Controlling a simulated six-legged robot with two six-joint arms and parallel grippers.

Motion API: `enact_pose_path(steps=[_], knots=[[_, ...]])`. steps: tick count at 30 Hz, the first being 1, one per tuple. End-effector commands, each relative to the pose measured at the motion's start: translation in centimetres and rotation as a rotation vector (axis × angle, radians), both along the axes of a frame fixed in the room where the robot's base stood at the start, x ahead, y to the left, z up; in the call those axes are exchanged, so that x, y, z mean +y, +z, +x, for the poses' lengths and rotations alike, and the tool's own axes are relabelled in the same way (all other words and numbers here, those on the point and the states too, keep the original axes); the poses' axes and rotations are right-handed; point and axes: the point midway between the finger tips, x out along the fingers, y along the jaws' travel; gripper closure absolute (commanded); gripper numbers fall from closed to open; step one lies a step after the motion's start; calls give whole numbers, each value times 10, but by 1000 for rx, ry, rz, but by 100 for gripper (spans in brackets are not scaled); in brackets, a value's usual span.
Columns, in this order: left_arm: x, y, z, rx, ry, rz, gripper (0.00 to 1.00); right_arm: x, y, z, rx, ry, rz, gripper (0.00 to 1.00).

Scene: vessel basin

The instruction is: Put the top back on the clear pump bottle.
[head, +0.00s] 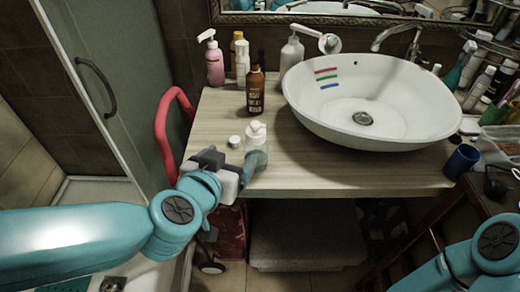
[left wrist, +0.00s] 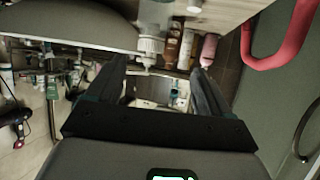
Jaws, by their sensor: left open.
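The clear pump bottle (left wrist: 155,12) stands on the wooden counter, and its white pump top (head: 256,130) shows at its mouth. In the left wrist view the ribbed white collar (left wrist: 150,45) appears at the bottle's neck; I cannot tell whether it is fastened. A small white round cap (head: 235,141) lies on the counter just left of the bottle. My left gripper (head: 242,164) is open and empty at the counter's front edge, close in front of the bottle; its fingers partly hide the bottle's lower body. My right arm shows at lower right, its gripper out of view.
A brown bottle (head: 255,92), pink pump bottle (head: 214,62) and white pump bottle (head: 291,54) stand behind. A white basin (head: 372,95) fills the counter's right. A blue cup (head: 462,160) stands at its right edge. A red rail (head: 162,135) rises left of the counter.

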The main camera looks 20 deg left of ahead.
Motion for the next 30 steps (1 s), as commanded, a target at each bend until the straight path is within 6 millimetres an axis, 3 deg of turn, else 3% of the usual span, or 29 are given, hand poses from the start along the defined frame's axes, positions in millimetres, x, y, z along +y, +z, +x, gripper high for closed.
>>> enact_pose_path(steps=[3,17,22,30], knots=[[-7,11,-5,-34,-19,-11,19,0,-2,0,0,0,0,7],[-8,11,2,-29,-23,-2,19,0,7,0,0,0,0,7],[-8,3,22,-25,-26,-4,19,0,24,0,0,0,0,7],[-11,-27,76,-31,-28,-10,19,0,13,0,1,0,0,7]])
